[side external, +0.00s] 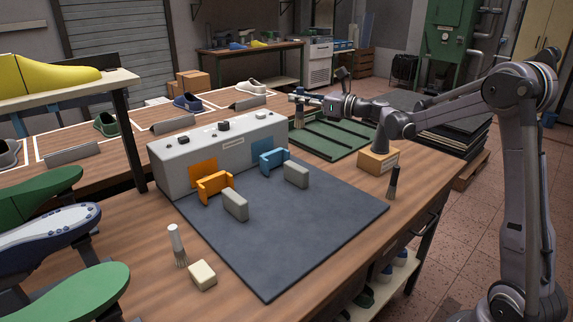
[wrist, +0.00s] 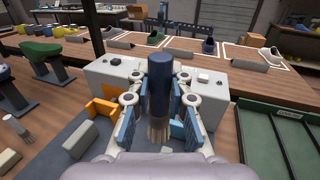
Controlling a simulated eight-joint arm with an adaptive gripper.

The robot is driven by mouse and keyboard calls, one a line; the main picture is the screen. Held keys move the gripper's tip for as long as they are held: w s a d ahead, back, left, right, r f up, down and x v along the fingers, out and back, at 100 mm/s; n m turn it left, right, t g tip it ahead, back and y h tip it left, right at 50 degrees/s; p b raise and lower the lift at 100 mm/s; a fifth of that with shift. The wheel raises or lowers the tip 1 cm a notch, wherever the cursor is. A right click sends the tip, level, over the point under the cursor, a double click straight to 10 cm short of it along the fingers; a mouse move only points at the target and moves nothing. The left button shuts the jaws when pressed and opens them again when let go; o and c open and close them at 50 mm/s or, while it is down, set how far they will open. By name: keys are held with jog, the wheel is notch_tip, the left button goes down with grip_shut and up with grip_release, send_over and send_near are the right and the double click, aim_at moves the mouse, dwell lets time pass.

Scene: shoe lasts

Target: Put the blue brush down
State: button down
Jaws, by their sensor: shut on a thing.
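The blue brush (wrist: 160,84) stands upright between the fingers of my gripper (wrist: 158,98) in the wrist view, handle up and pale bristles down. My gripper is shut on its handle. In the side view my gripper (side external: 299,97) is at the back of the table, at the far-left end of the green tray (side external: 345,146). The held brush (side external: 299,117) hangs below it there, small and dark. Whether the bristles touch anything is too small to tell.
A grey box (side external: 225,150) with knobs, orange and blue brackets stands behind a dark mat (side external: 300,230). A white brush (side external: 176,246), a cream block (side external: 202,276) and a dark brush (side external: 393,183) are on the table. The mat's front half is clear.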

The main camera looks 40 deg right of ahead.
jog(key=s+d+m+h, duration=0.3)
jog(key=s+d+h, duration=0.15)
jog(key=d, duration=0.55)
jog(key=s+d+m+g+h, duration=0.1)
jog(key=s+d+m+h, duration=0.3)
jog(key=d, duration=0.5)
jog(key=s+d+m+h, duration=0.2)
jog(key=s+d+h, duration=0.3)
jog(key=d, duration=0.5)
jog(key=s+d+m+g+h, duration=0.45)
jog(key=s+d, duration=0.35)
jog(key=s, duration=0.3)
jog(key=s+d+m+g+h, duration=0.45)
jog(key=s+d, duration=0.35)
jog(key=s, duration=0.3)
notch_tip(320, 180, down, 11)
jog(key=shift+n, duration=0.4)
jog(key=shift+w+a+f, duration=0.15)
jog(key=shift+w+f, duration=2.65)
jog(key=shift+w, duration=0.1)
jog(key=shift+w+a+f, duration=0.15)
jog(key=shift+w+f, duration=2.65)
jog(key=shift+w, duration=0.1)
jog(key=shift+f, duration=0.15)
